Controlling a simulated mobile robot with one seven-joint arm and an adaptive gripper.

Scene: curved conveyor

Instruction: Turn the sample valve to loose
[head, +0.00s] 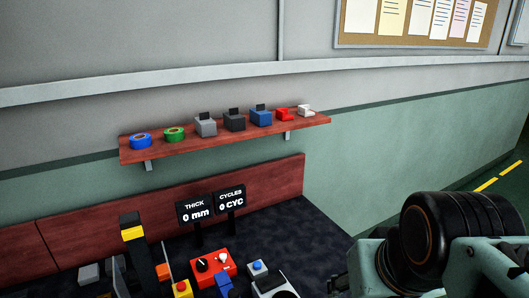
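No control in the head view carries a readable "sample valve" or "loose" label, so I cannot tell which one is the valve. A red control box (213,272) stands on the dark bench at the bottom centre. It has a round black knob (203,265) with a light mark and a smaller white-and-red control (222,258) beside it. The knob's setting is too small to read. Part of my arm fills the lower right, to the right of the red box. My gripper's fingers are not in view.
Displays read THICK 0 mm (195,210) and CYCLES 0 CYC (231,201). A wall shelf (150,152) holds tape rolls and small blocks. The dark bench top (290,232) is clear behind.

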